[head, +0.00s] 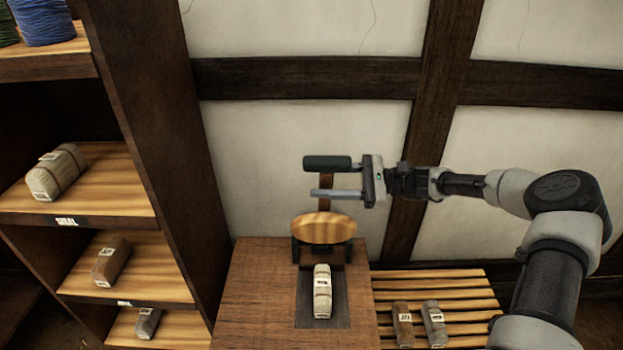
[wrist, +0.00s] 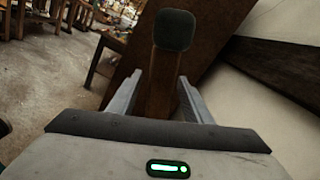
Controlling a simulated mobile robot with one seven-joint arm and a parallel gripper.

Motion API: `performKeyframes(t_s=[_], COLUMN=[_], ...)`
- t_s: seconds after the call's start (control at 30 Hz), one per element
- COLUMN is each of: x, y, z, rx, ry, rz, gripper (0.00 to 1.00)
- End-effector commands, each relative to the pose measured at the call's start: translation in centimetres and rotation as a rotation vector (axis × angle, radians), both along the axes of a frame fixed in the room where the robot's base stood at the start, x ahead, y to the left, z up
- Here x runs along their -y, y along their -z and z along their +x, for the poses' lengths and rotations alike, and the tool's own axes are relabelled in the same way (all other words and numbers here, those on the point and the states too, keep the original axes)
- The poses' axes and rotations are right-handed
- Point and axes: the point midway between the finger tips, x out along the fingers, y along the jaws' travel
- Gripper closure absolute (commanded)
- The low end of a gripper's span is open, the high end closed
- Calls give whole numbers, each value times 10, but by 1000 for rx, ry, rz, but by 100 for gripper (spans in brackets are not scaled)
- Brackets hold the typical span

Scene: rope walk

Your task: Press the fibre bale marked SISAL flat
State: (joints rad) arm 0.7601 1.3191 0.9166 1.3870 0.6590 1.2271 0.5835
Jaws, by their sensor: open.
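A pale, banded bale (head: 322,290) with white labels lies in the dark recess of the wooden press bed (head: 253,285); its marking is too small to read. The oval wooden press plate (head: 324,229) is raised behind and above it. An upright wooden lever (head: 326,188) with a dark green grip (head: 327,162) rises behind the plate. My gripper (head: 322,193) is open just below the grip. In the wrist view, the lever (wrist: 160,85) shows between the open fingers of my gripper (wrist: 157,92), with the grip's end (wrist: 174,30) above; contact cannot be told.
A shelf unit (head: 150,130) at left holds a pale bale (head: 57,172), a brown bale (head: 111,262) and a grey bale (head: 146,322). Two bales (head: 403,325) (head: 434,324) lie on a slatted rack (head: 430,288) right of the press. The timbered wall (head: 310,150) is close behind.

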Motion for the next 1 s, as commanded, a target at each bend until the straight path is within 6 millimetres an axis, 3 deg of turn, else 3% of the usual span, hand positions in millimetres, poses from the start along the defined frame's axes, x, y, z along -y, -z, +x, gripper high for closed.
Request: performKeyframes(t_s=[0.2, 0.57, 0.83, 1.0], x=[-26, -31, -31, -31], y=[-1, 0, 0, 0], z=[0, 0, 0, 0], rx=[0, 0, 0, 1], ry=[-1, 1, 0, 0], rz=[1, -1, -1, -1], gripper=[55, 55, 99, 100])
